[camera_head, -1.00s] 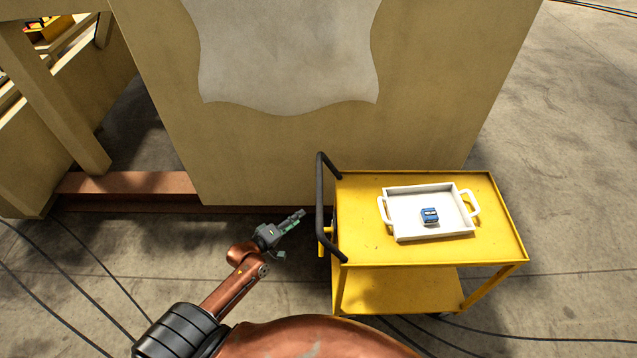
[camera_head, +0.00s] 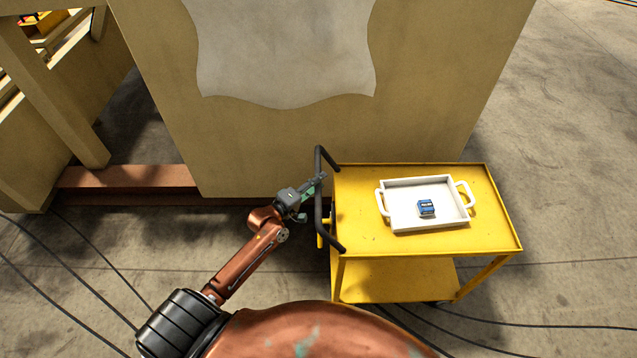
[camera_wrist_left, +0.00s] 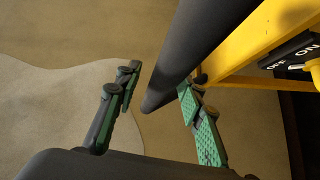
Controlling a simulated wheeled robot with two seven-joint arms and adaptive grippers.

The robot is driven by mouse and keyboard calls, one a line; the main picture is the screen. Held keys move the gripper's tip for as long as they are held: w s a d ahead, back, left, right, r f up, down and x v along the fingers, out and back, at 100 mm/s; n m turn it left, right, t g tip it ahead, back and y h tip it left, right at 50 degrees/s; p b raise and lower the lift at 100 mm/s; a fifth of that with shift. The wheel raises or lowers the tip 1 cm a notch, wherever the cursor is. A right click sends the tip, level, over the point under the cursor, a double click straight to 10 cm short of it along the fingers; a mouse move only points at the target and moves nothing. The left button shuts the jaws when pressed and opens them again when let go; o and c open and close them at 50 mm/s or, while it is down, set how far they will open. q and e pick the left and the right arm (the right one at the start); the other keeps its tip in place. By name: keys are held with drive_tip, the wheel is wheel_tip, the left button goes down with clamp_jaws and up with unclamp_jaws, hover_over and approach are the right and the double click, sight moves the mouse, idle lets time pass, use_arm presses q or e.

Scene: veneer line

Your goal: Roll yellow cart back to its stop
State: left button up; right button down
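The yellow cart (camera_head: 350,210) stands at the right of the head view, with a black bar handle (camera_head: 319,205) on its left end. My left gripper (camera_head: 313,187) is at the upper half of this handle. In the left wrist view my left gripper (camera_wrist_left: 158,80) is open, with its green-padded fingers apart. The black handle bar (camera_wrist_left: 200,45) runs between the fingers and partly covers the right one; I cannot tell whether it touches. The cart's stop cannot be made out. My right gripper is not in view.
A white tray (camera_head: 396,221) with a blue block (camera_head: 426,208) lies on the cart top. A large tan machine wall (camera_head: 270,140) stands close behind the cart. Black cables (camera_head: 560,326) cross the floor. Open floor (camera_head: 570,190) lies to the cart's right. A switch plate marked ON and OFF (camera_wrist_left: 292,50) shows near the handle.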

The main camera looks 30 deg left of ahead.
use_arm(q)
drive_tip(key=shift+c, duration=0.6)
clamp_jaws()
